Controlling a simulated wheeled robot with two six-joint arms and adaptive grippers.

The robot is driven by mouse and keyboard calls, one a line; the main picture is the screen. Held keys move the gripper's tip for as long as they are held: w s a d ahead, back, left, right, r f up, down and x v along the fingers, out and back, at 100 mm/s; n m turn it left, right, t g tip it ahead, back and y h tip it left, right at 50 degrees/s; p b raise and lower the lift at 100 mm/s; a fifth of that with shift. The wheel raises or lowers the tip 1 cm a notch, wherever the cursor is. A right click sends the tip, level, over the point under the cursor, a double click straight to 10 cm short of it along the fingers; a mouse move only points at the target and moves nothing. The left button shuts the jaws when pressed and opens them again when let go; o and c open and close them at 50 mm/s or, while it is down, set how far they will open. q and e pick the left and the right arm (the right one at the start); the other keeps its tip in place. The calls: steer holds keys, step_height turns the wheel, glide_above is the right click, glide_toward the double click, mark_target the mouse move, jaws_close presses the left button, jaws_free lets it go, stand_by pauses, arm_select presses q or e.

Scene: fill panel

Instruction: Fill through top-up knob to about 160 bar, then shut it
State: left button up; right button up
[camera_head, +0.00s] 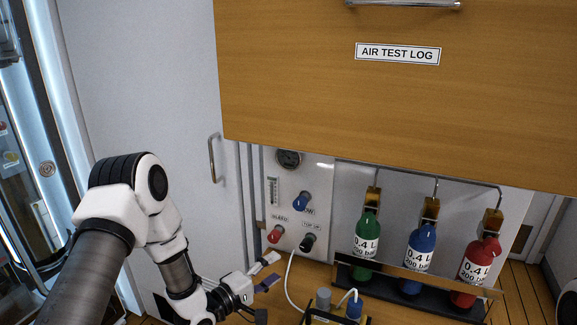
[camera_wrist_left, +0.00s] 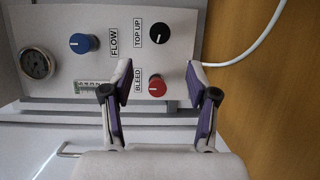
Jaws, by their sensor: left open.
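The black TOP UP knob (camera_head: 308,242) sits low on the white panel (camera_head: 318,180); it also shows in the left wrist view (camera_wrist_left: 160,33), with a white pointer line. The red BLEED knob (camera_head: 276,234) is left of it, and the blue FLOW knob (camera_head: 301,201) is above. The round gauge (camera_wrist_left: 37,64) shows whole in the wrist view, but its reading is too small to tell. My left gripper (camera_head: 272,270) is open and empty, below and left of the knobs. In the wrist view the red knob (camera_wrist_left: 157,86) appears between its fingertips. My right gripper is out of view.
A wooden AIR TEST LOG board (camera_head: 400,100) overhangs the panel and hides the gauge's top in the head view. Green (camera_head: 366,240), blue (camera_head: 420,248) and red (camera_head: 478,268) bottles stand in a rack to the right. A white hose (camera_head: 289,280) hangs below the panel.

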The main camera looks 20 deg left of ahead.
arm_select(q)
steer(key=m+g+y+p, duration=0.2)
steer(key=m+y, duration=0.5)
steer(key=m, duration=0.7)
glide_toward(305, 246)
steer(key=w, duration=0.2)
steer(key=shift+g, duration=0.3)
steer(key=p+x, duration=0.1)
steer(key=x, duration=0.7)
steer(key=shift+f, duration=0.15)
steer(key=shift+s, duration=0.1)
steer(key=shift+c, duration=0.3)
